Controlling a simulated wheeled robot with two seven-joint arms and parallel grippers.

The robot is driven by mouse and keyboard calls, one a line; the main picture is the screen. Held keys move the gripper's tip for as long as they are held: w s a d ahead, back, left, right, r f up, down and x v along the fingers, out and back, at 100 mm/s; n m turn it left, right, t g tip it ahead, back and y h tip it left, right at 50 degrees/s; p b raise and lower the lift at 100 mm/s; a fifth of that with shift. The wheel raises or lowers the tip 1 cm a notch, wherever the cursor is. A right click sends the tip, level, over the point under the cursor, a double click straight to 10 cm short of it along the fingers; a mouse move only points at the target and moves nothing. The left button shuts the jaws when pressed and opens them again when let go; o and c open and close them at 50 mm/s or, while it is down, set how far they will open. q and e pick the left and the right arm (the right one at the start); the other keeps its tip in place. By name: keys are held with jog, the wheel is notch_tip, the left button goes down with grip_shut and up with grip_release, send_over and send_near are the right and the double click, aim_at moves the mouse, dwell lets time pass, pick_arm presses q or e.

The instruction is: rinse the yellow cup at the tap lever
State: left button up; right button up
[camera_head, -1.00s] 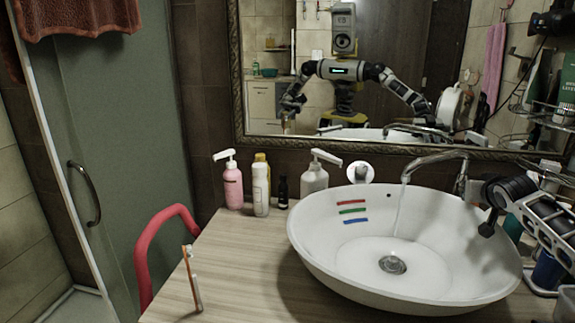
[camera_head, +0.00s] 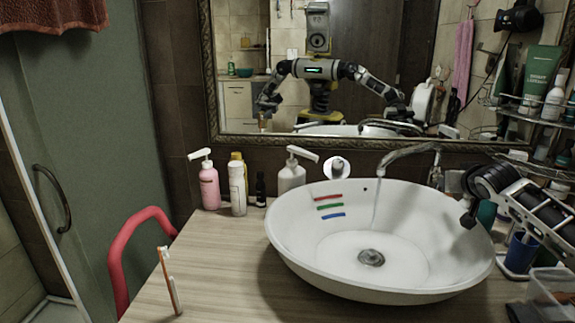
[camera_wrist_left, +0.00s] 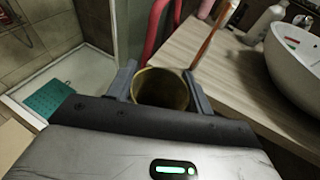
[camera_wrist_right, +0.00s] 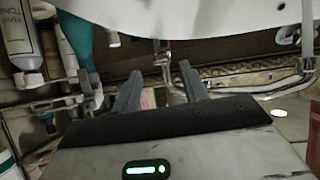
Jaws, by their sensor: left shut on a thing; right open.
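The yellow cup (camera_wrist_left: 160,92) is between the fingers of my left gripper (camera_wrist_left: 163,72) in the left wrist view, its open mouth showing. The head view shows this hold only as a small mirror reflection. The chrome tap (camera_head: 410,152) reaches over the white basin (camera_head: 300,262), and a thin stream of water (camera_head: 375,205) falls from it. My right gripper (camera_wrist_right: 160,72) is open. A chrome fitting (camera_wrist_right: 166,56), perhaps the tap lever, shows beyond and between its fingers. In the head view, the right arm is at the basin's right rim.
An orange toothbrush (camera_head: 170,282) stands at the counter's left, beside a red curved chair back (camera_head: 118,265). A blue cup (camera_head: 521,252) is at the right.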

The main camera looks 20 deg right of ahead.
pick_arm(q)
notch_tip(320, 180, down, 2)
jog(key=shift+b, duration=0.9)
jog(key=shift+f, duration=0.25)
pick_arm(e)
jog(key=v, duration=0.8)
